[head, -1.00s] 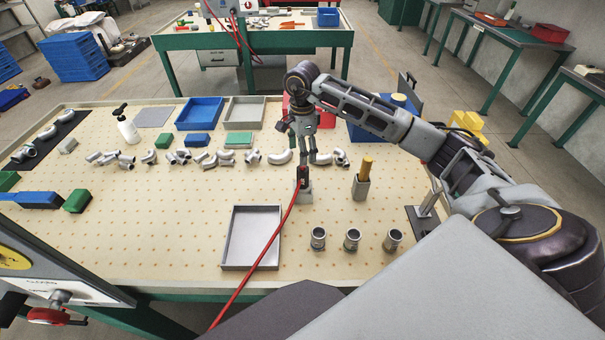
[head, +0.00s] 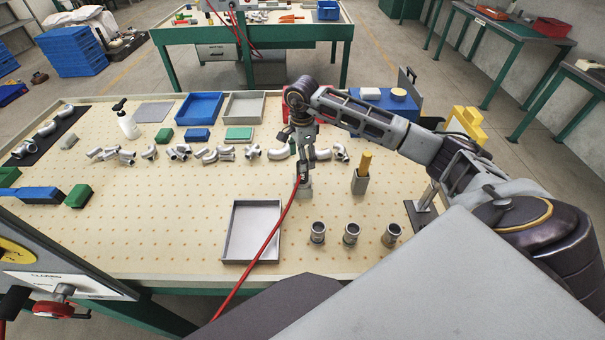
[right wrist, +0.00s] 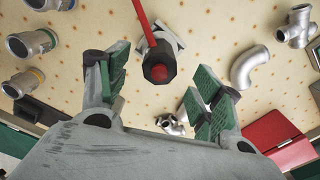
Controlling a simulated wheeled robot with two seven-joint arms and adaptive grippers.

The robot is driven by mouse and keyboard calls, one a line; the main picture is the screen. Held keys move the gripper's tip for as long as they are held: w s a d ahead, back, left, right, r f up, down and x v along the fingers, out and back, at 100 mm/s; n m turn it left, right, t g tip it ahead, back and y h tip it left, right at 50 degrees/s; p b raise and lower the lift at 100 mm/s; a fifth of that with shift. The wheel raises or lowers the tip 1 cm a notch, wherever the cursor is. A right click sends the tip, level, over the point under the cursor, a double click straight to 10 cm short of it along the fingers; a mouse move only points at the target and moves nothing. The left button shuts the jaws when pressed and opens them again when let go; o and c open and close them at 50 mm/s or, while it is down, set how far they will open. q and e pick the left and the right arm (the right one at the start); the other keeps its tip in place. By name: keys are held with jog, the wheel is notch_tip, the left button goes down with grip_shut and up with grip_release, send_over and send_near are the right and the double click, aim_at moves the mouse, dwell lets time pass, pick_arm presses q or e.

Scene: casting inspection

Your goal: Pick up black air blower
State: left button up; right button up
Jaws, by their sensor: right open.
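The black air blower (right wrist: 158,72) with its red hose (right wrist: 143,20) stands in a small grey holder (head: 305,190) on the pegboard table. My right gripper (head: 305,168) is directly above and around its top, hiding most of it in the head view. In the right wrist view my right gripper (right wrist: 158,88) is open, with one green-padded finger on each side of the blower and visible gaps between. My left gripper is out of view.
A grey empty tray (head: 228,235) lies in front to the left. Several metal cups (head: 352,233) stand at the front right, and a yellow-handled tool (head: 366,162) stands in its holder on the right. Several pipe fittings (head: 208,156) lie in a row behind.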

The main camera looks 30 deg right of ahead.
aim_at(302, 174)
jog(key=shift+f, duration=1.7)
jog(key=shift+f+p, duration=0.45)
jog(key=shift+f, duration=0.35)
jog(key=shift+d+f+p, duration=0.1)
jog(key=shift+f+p, duration=0.25)
jog(key=shift+f, duration=1.45)
jog(key=shift+c, duration=0.5)
jog(key=c, duration=1.2)
